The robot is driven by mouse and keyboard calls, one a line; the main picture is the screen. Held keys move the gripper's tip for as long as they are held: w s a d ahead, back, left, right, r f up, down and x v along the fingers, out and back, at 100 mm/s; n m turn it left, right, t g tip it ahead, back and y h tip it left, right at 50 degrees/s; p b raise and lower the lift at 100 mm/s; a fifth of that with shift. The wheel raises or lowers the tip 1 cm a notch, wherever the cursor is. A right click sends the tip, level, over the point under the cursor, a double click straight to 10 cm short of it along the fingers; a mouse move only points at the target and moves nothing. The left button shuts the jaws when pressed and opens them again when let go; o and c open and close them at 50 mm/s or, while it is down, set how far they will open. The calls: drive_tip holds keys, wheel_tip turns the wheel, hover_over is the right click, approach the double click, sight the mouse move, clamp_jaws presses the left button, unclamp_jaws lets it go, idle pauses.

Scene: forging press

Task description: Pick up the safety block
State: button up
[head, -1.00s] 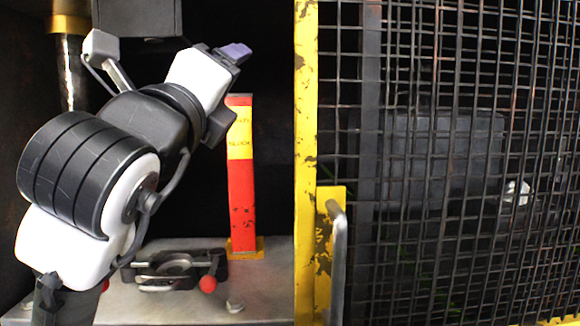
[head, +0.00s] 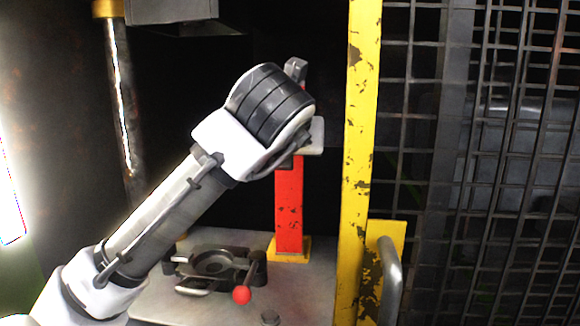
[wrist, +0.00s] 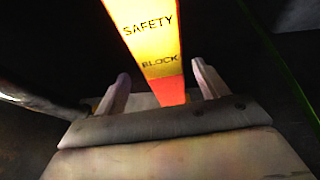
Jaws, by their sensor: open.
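The safety block (head: 289,207) is a tall red post with a yellow band, standing upright on a yellow base (head: 290,249) on the press bed. In the head view my arm hides its upper part. In the wrist view the block (wrist: 148,40) shows its yellow face with the words SAFETY BLOCK and a red part below. My gripper (wrist: 158,88) is open, with one finger on each side of the block in the picture. I cannot tell whether the block is fully between the fingers or just beyond them.
A dark clamp fixture with a red ball knob (head: 242,295) sits on the grey press bed (head: 190,305) left of the block. A yellow post (head: 358,130) with a grey handle (head: 389,280) and mesh guard stands close on the right. The press ram (head: 175,10) hangs above.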

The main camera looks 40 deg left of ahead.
sight(289, 185)
drive_tip(key=shift+d+f+p+x, duration=0.15)
drive_tip(key=shift+p+x, duration=0.5)
drive_tip(key=shift+x, duration=0.75)
drive_tip(key=shift+d+f+p+x, duration=0.15)
drive_tip(key=shift+p+x, duration=0.5)
drive_tip(key=shift+x, duration=0.7)
drive_tip(key=shift+a, duration=0.1)
drive_tip(key=shift+c, duration=0.2)
clamp_jaws()
drive_tip(key=shift+r, duration=0.1)
